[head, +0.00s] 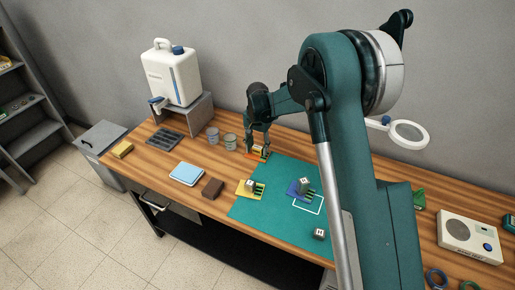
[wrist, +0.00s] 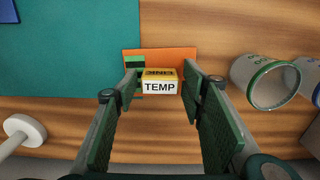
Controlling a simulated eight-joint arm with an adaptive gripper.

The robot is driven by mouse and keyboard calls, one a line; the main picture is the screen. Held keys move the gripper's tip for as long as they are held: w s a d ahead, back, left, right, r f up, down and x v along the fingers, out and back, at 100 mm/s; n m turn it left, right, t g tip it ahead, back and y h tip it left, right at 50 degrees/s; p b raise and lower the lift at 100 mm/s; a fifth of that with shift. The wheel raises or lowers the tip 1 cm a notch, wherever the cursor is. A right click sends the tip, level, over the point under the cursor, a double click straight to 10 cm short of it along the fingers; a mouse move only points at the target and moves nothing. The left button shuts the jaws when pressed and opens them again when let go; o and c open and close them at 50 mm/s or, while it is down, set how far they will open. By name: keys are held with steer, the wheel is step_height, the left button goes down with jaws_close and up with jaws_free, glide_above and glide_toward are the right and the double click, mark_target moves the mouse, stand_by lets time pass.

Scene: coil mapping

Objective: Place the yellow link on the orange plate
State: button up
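The orange plate (wrist: 190,55) lies on the wood at the back edge of the green mat; it also shows in the head view (head: 265,157), partly hidden by my gripper. A small block with a yellow side (wrist: 160,74) and a white face reading "TEMP" is over the plate, between my fingers; it appears to be the yellow link. I cannot tell whether it rests on the plate. My gripper (wrist: 161,85) is pointed down at the plate. Its fingers stand on either side of the block, with a narrow gap visible at each side.
Two cups (head: 230,142) stand close left of my gripper. A brown block (head: 212,188) lies left of the mat.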

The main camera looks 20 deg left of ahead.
mark_target(258, 147)
steer(key=shift+o, duration=0.2)
steer(key=shift+r, duration=0.2)
step_height(258, 147, up, 12)
stand_by(0.7)
stand_by(0.5)
stand_by(0.4)
steer(key=s+d+r+t, duration=0.1)
steer(key=s+d+r, duration=0.2)
steer(key=d+r, duration=0.6)
steer(key=s+d+r+t+y, duration=0.15)
steer(key=d+r, duration=0.35)
steer(key=d, duration=0.9)
steer(key=s+d+r+t, duration=0.1)
steer(key=s+d+r, duration=0.2)
steer(key=d+r, duration=0.6)
steer(key=s+d+t, duration=0.2)
steer(key=s+d, duration=1)
steer(key=d, duration=0.5)
steer(key=s+d+f+t, duration=0.1)
steer(key=s+d+f, duration=0.1)
steer(key=s+d, duration=0.3)
steer(key=s+d+f+h, duration=0.1)
steer(key=s+d+f, duration=0.2)
steer(key=s+d, duration=0.3)
steer(key=s, duration=0.3)
steer(key=shift+s+t, duration=0.35)
